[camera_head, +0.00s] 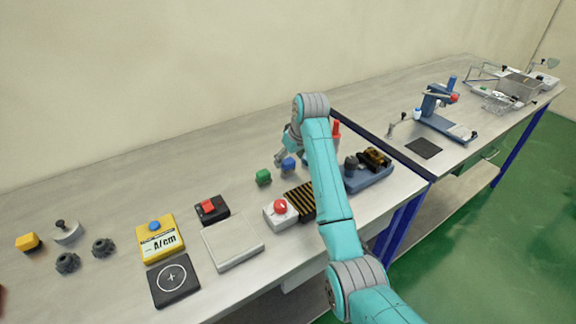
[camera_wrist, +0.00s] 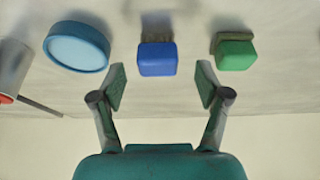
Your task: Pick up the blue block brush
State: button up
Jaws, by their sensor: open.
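The blue block brush (camera_head: 289,165) stands on the table in the head view, close to my gripper (camera_head: 282,155). In the wrist view the blue block brush (camera_wrist: 157,58) shows its blue block, with its grey-brown bristle part at the upper edge. My gripper (camera_wrist: 161,84) is open, with a finger to either side of the brush's line. The brush lies just beyond the fingertips, roughly centred between them, and nothing is held. In the head view my arm hides part of the gripper and what is behind it.
A green block brush (camera_head: 263,177) stands close on the left; in the wrist view it is on the right (camera_wrist: 235,52). A round light-blue object (camera_wrist: 77,46) is on the other side. A striped black-yellow pad (camera_head: 300,200) and a red-button box (camera_head: 281,212) lie nearer the front.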

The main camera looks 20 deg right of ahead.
aim_at(289, 161)
jog(key=shift+x, duration=1.65)
jog(key=shift+d, duration=0.1)
jog(key=c, duration=1.2)
jog(key=shift+c, duration=0.2)
notch_tip(289, 161, up, 10)
jog(key=shift+f, duration=0.1)
